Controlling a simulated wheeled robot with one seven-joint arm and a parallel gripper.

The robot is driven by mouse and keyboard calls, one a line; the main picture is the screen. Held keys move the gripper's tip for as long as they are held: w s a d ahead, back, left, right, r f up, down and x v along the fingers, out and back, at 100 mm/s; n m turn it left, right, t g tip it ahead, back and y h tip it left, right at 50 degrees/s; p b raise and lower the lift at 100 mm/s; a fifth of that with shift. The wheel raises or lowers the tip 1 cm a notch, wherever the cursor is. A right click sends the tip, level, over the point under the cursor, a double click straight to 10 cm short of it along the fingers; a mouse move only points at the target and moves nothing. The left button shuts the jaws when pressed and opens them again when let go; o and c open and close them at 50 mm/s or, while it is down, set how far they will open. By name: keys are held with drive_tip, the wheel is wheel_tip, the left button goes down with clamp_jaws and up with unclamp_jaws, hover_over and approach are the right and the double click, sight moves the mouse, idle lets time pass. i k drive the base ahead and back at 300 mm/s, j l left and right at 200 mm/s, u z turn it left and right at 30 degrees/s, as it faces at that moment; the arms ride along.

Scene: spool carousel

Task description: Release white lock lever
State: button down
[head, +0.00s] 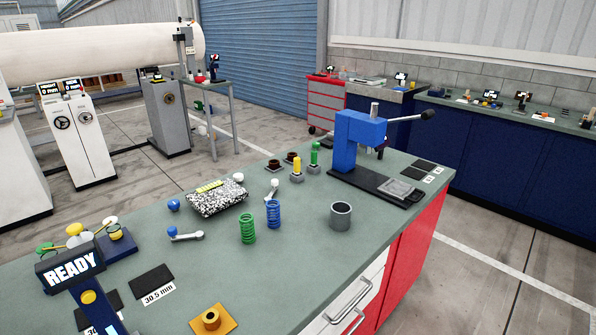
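My gripper is not in view. No part can be made out with certainty as the white lock lever. A small fixture (117,246) with a dark blue base stands at the left of the green workbench (215,265), partly behind a READY display (71,267). It carries yellow, green and white round parts, and a white knob (110,222) shows at its top. A short grey lever (186,236) with a blue end and a white end lies loose on the bench. Another small lever (272,190) with a white ball lies further back.
A blue press (358,140) with a black-handled arm is at the back right. The bench's front right is fairly clear.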

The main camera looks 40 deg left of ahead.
sight(274, 184)
drive_tip(key=i+u, duration=0.35)
drive_tip(key=i+l+u, duration=0.15)
drive_tip(key=u, duration=0.2)
drive_tip(key=i+l+u, duration=0.3)
drive_tip(key=i+u, duration=0.25)
drive_tip(key=u, duration=0.2)
drive_tip(key=i+l+u, duration=0.1)
drive_tip(key=u, duration=0.35)
drive_tip(key=i+l+u, duration=0.25)
drive_tip(key=u, duration=0.2)
drive_tip(key=i, duration=0.05)
